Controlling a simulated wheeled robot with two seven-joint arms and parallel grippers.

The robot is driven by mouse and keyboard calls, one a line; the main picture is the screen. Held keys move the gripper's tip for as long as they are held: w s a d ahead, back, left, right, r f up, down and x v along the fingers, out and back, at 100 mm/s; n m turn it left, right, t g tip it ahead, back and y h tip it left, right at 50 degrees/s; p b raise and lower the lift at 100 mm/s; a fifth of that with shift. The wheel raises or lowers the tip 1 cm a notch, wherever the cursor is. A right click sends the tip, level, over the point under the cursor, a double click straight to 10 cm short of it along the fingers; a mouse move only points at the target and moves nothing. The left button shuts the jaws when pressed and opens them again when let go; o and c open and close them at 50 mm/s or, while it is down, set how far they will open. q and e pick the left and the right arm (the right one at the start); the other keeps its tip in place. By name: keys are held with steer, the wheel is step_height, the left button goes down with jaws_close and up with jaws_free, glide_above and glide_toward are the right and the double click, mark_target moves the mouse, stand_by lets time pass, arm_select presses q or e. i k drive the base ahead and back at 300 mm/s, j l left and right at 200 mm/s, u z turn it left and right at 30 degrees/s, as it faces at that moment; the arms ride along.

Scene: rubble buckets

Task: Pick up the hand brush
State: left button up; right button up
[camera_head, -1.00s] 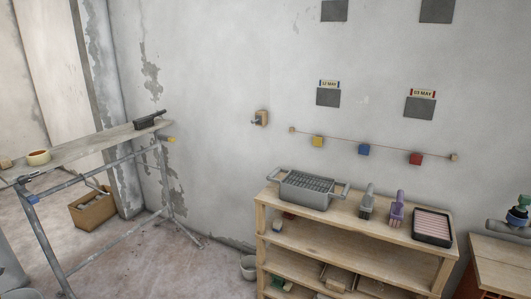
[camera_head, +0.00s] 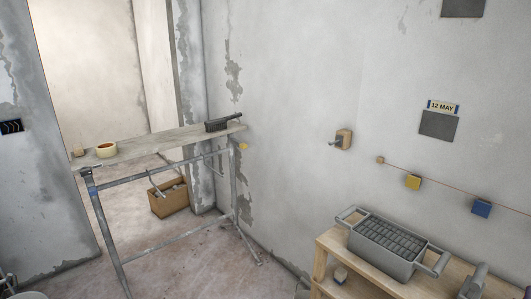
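A dark hand brush (camera_head: 222,124) lies near the right end of a plank (camera_head: 165,141) that rests on a metal trestle. Its bristles look grey and its handle points up to the right. It is small in the head view, and nothing covers it. Neither of my grippers shows in the head view.
A wooden shelf (camera_head: 333,243) with a grey basket (camera_head: 384,251) stands at the lower right.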

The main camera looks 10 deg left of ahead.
mark_target(220, 124)
steer(key=i+j+u, duration=0.1)
steer(key=i+u, duration=0.95)
steer(key=i+z, duration=0.25)
steer(key=i, duration=0.45)
steer(key=i+j+z, duration=0.2)
steer(key=i, duration=0.45)
steer(key=i+l+z, duration=0.1)
steer(key=i+z, duration=0.3)
steer(key=i, duration=0.35)
steer(key=i+j+z, duration=0.2)
steer(key=i+z, duration=0.2)
steer(key=i, duration=0.35)
